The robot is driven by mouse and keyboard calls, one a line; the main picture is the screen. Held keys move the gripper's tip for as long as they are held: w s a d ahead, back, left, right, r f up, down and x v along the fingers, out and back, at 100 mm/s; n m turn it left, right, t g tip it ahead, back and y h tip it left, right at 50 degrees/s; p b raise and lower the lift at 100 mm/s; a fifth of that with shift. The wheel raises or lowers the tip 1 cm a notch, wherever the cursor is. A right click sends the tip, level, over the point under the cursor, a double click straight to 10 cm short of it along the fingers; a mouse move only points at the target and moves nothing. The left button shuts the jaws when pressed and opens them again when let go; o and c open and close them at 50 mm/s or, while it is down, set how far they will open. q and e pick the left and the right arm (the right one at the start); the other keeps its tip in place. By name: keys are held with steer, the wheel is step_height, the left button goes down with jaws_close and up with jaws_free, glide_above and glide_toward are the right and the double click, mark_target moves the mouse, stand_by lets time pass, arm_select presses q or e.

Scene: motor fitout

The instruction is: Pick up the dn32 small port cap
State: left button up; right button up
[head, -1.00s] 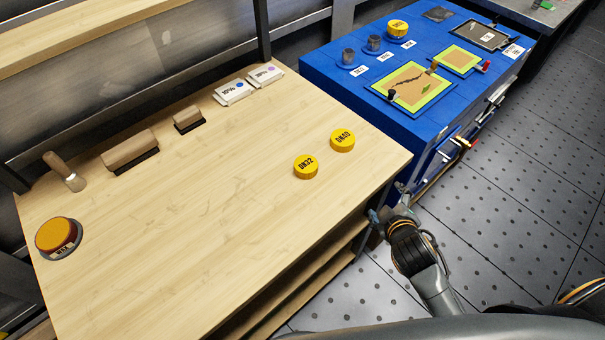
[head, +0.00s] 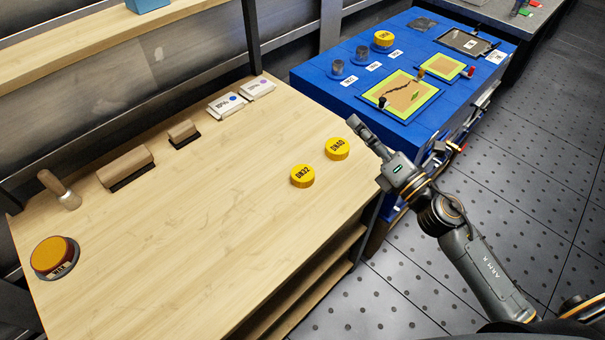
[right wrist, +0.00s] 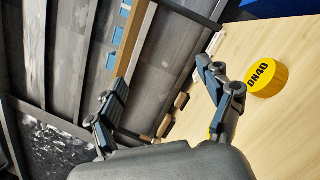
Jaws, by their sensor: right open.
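The DN32 cap (head: 302,176) is a small yellow disc with black lettering, lying flat on the wooden bench near its right edge. A similar yellow DN40 cap (head: 338,149) lies just behind and right of it. My right gripper (head: 366,136) is raised at the bench's right edge, right of both caps. In the right wrist view my gripper (right wrist: 158,82) is open and empty, with the DN40 cap (right wrist: 266,78) right of its fingers. A sliver of yellow shows behind the right finger there. My left gripper is not in view.
The wooden bench (head: 200,235) has a clear middle. A blue cabinet (head: 325,90) with fittings adjoins at right.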

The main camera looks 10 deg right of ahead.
step_height(320, 180, down, 3)
steer(key=a+n+g+y, duration=0.2)
steer(key=n+g+y, duration=0.25)
steer(key=n, duration=0.45)
steer(key=n+g+h, duration=0.1)
steer(key=n+g, duration=0.6)
steer(key=n, duration=0.1)
glide_toward(306, 174)
steer(key=p+x, duration=0.1)
steer(key=x, duration=0.4)
steer(key=shift+w+a+f+p, duration=0.15)
steer(key=shift+p, duration=0.2)
steer(key=shift+w+a, duration=0.15)
steer(key=shift+a, duration=0.15)
steer(key=p+x, duration=0.1)
steer(key=x, duration=0.2)
steer(key=shift+w+a+p, duration=0.15)
steer(key=shift+a+p, duration=0.15)
steer(key=shift+w+a+f+g, duration=0.25)
steer(key=shift+a+f, duration=0.05)
steer(key=shift+a, duration=0.1)
steer(key=shift+d, duration=0.1)
steer(key=c, duration=0.9)
